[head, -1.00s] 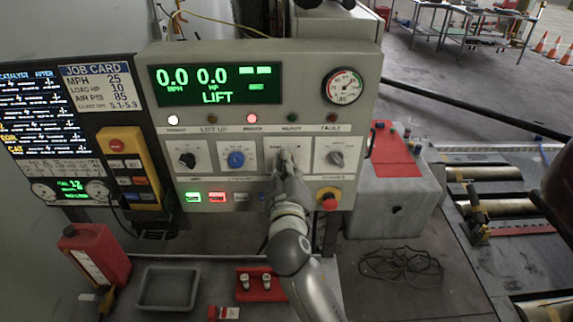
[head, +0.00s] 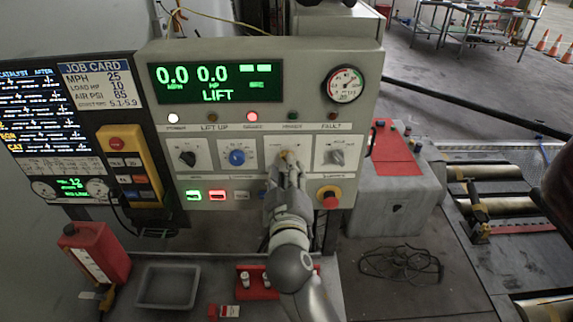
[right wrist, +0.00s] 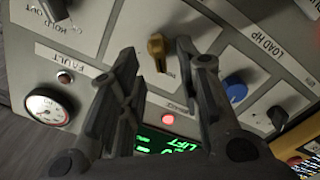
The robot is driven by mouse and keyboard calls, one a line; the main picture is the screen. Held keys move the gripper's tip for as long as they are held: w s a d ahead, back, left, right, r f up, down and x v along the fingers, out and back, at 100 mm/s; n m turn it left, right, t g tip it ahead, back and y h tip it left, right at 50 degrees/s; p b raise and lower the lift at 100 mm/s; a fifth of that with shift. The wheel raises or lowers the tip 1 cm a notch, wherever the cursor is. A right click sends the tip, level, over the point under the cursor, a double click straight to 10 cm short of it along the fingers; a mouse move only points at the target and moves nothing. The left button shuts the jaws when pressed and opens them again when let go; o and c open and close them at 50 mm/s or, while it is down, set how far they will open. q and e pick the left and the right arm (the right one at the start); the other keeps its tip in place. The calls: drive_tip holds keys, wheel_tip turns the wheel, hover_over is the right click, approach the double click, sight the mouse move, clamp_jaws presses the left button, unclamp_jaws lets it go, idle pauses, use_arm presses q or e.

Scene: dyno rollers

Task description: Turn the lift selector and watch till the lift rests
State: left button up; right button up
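The brass-coloured lift selector (head: 287,157) is the third knob in the row on the grey control panel. My right gripper (head: 285,172) is just in front of and below it. In the right wrist view, the selector (right wrist: 157,52) lies between the two spread fingers, with a gap on both sides. The right gripper (right wrist: 157,65) is open and empty. The display (head: 216,84) reads 0.0 MPH, 0.0 HP and LIFT. The LIFT UP lamp (head: 213,118) looks dim. My left gripper is not in view.
A black knob (head: 187,158) and a blue knob (head: 236,157) are left of the selector; a grey knob (head: 337,157) is right. A red button (head: 329,197) on yellow sits below right. The red brake lamp (head: 252,118) and white power lamp (head: 173,118) are lit.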

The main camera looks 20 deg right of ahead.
drive_tip(key=shift+v, duration=2.2)
